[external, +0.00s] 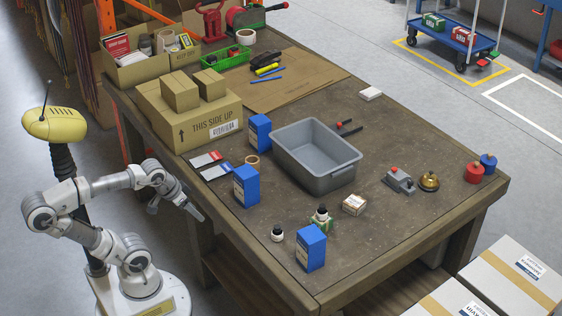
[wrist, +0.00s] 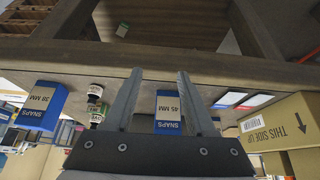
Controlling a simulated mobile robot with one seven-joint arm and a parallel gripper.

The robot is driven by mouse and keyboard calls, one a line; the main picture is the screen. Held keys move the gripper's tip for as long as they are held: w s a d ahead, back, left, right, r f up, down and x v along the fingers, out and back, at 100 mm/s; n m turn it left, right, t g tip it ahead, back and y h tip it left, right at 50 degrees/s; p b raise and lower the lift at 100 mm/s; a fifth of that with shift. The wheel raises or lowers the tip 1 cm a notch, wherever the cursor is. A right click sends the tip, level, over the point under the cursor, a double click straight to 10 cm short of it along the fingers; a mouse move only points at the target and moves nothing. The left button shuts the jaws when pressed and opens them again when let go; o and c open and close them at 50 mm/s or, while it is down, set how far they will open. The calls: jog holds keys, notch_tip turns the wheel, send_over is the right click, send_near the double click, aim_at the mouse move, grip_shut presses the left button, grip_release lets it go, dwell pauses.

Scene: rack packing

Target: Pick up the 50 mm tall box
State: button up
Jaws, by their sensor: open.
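Three blue boxes stand upright on the table in the external view: a rear one (external: 260,133), a middle one (external: 246,186) and a front one (external: 310,247). Their labels are too small to read there. The wrist view is upside down and shows a blue box marked 45 MM (wrist: 169,112), apparently the middle one, and one marked 38 MM (wrist: 40,106), apparently the front one. I read no 50 MM label. My gripper (external: 201,217) is open and empty, just outside the table's left edge. In the wrist view its fingers (wrist: 159,76) flank the 45 MM box, apart from it.
A grey bin (external: 322,176) stands mid-table. A large carton (external: 187,126) with smaller boxes is at the back left.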

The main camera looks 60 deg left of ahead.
jog(key=o, duration=0.7)
jog(key=w+a+r+t+y+p, duration=0.1)
jog(key=w+a+r+p, duration=0.2)
jog(key=w+a, duration=0.25)
jog(key=w+a+r+n+t+y+p, duration=0.1)
jog(key=w+a+r+t+y+p, duration=0.15)
jog(key=w+a, duration=0.35)
jog(key=w+a+r+t+y+p, duration=0.1)
jog(key=w+a+r+p, duration=0.2)
jog(key=w+a, duration=0.35)
jog(key=m+t+h+p, duration=0.1)
jog(key=t+h+p, duration=0.35)
jog(key=p, duration=0.25)
send_near(253, 127)
jog(key=shift+g, duration=0.5)
jog(key=b+x, duration=0.1)
jog(key=x, duration=0.3)
jog(key=b+x, duration=0.1)
jog(key=x, duration=0.3)
jog(key=b+x, duration=0.1)
jog(key=x, duration=0.3)
jog(key=shift+w+r+b, duration=0.15)
jog(key=shift+r+b, duration=0.15)
jog(key=shift+r, duration=0.1)
jog(key=shift+b+x, duration=0.6)
jog(key=shift+x, duration=1.55)
